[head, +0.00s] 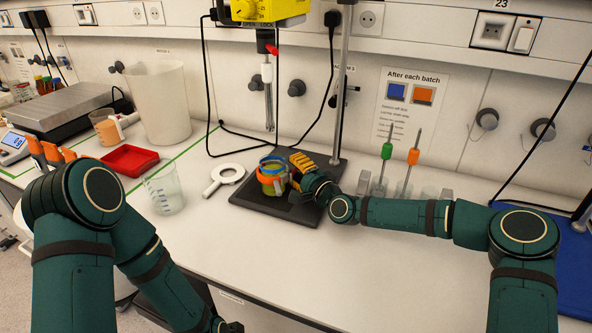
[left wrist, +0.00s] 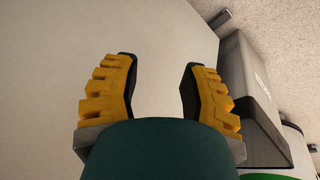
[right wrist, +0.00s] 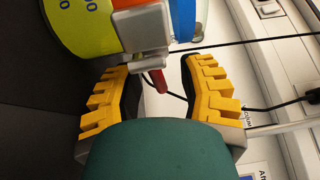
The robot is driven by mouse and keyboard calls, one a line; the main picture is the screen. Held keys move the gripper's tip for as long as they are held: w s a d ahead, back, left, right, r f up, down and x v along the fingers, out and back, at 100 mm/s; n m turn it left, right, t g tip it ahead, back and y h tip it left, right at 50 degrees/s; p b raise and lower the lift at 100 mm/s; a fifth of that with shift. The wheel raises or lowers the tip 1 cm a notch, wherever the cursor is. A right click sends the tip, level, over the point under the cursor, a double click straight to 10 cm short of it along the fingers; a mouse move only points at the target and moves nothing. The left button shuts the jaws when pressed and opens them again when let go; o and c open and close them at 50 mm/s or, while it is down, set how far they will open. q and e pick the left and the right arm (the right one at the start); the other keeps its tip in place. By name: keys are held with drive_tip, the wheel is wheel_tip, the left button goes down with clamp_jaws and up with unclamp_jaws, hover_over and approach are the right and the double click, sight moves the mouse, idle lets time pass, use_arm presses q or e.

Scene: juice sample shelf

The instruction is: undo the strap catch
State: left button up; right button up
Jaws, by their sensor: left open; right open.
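A jug (head: 270,178) with green, yellow, orange and blue colouring stands on the black stand base. My right gripper (head: 300,164) is at its right side. In the right wrist view the jug (right wrist: 82,25) is at the upper left, with a grey metal catch (right wrist: 143,28) and a blue strap (right wrist: 185,20) beside it. A red tab (right wrist: 158,80) hangs from the catch between the open fingers of my right gripper, with gaps on both sides. My left gripper (left wrist: 160,80) is open and empty in the left wrist view, away from the jug.
The stand base (head: 270,207) carries an upright rod and a yellow mixer (head: 268,8) whose shaft hangs near the jug. A white ring with a handle (head: 226,176), a glass beaker (head: 163,192) and a red tray (head: 130,160) lie to the left. The front bench is clear.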

drive_tip(key=shift+o, duration=0.2)
clamp_jaws()
drive_tip(key=shift+s+r+t+h, duration=0.1)
drive_tip(key=shift+t+h, duration=0.2)
drive_tip(key=shift+h, duration=0.1)
drive_tip(key=m+t+h, duration=0.1)
drive_tip(key=m+t+h+p, duration=0.1)
drive_tip(key=m+h, duration=0.1)
drive_tip(key=shift+s+d, duration=0.2)
drive_tip(key=shift+d, duration=0.15)
drive_tip(key=m+h, duration=0.1)
drive_tip(key=h, duration=0.1)
drive_tip(key=m+t+h, duration=0.1)
drive_tip(key=m+h, duration=0.1)
drive_tip(key=h, duration=0.1)
drive_tip(key=shift+s+d+h+b, duration=0.3)
drive_tip(key=shift+s+d+b, duration=0.05)
drive_tip(key=shift+s+d+m+h, duration=0.15)
drive_tip(key=shift+m+h, duration=0.6)
drive_tip(key=shift+h, duration=0.3)
drive_tip(key=shift+s+d+m+h, duration=0.15)
drive_tip(key=shift+m+h, duration=0.6)
drive_tip(key=shift+h, duration=0.3)
